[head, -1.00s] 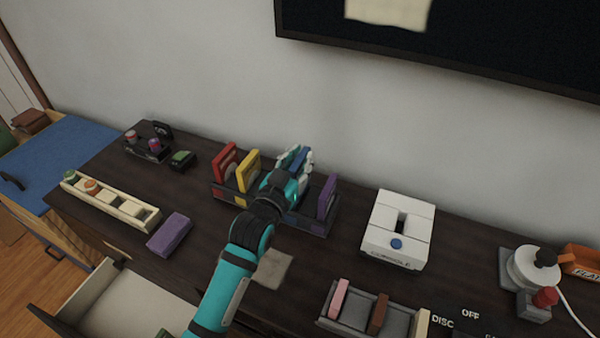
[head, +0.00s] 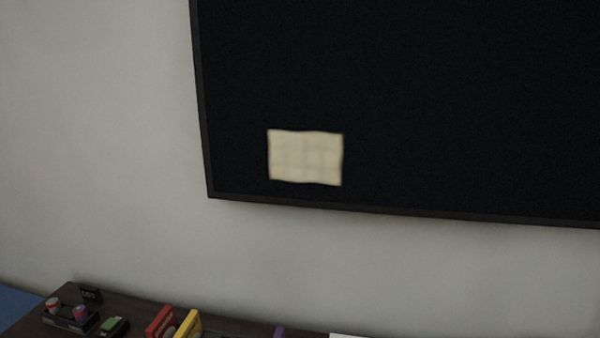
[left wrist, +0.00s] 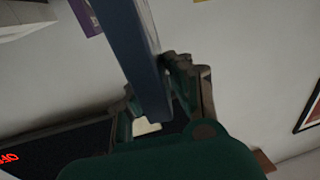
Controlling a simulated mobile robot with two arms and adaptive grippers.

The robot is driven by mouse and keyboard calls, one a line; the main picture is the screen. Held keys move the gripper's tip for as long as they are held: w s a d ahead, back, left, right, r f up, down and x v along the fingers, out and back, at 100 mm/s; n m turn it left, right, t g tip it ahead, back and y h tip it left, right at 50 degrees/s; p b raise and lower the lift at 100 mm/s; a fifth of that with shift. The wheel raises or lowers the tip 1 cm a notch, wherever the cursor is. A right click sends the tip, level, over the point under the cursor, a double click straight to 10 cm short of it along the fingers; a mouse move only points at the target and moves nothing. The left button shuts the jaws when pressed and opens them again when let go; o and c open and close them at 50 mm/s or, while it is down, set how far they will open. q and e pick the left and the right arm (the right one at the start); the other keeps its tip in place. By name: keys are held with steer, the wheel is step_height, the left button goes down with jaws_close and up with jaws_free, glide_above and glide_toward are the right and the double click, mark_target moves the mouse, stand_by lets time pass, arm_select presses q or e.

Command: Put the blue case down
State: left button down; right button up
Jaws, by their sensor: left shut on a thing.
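The blue case (left wrist: 140,60) shows only in the left wrist view, as a long slab running from the top edge down between my fingers. My left gripper (left wrist: 158,92) is shut on it. Neither the blue case nor my left arm is in the head view. At the bottom of the head view, the tops of a red case (head: 160,321), a yellow case (head: 188,324) and a purple case (head: 279,332) show. The lower part of their rack is cut off. My right gripper is in neither current view.
A dark wall screen (head: 420,100) with a beige note (head: 306,158) fills much of the head view. A small dark holder (head: 70,317) and a green item (head: 114,326) stand on the dark desktop at lower left. Most of the desktop is out of view.

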arm_select(q)
steer(key=s+a+r+y, duration=0.1)
steer(key=s+a, duration=0.1)
steer(key=s, duration=0.4)
steer(key=shift+s, duration=0.15)
steer(key=s+d+f+m+h+b, duration=0.25)
steer(key=s+d, duration=0.35)
steer(key=s, duration=0.3)
steer(key=w+a+f, duration=0.2)
steer(key=w, duration=0.5)
steer(key=w+a+f, duration=0.2)
steer(key=w+a, duration=0.1)
steer(key=w, duration=0.4)
steer(key=shift+a+f+n+h+p, duration=0.3)
steer(key=shift+f+n+h+p, duration=0.05)
steer(key=shift+h+p, duration=0.1)
steer(key=shift+w, duration=0.1)
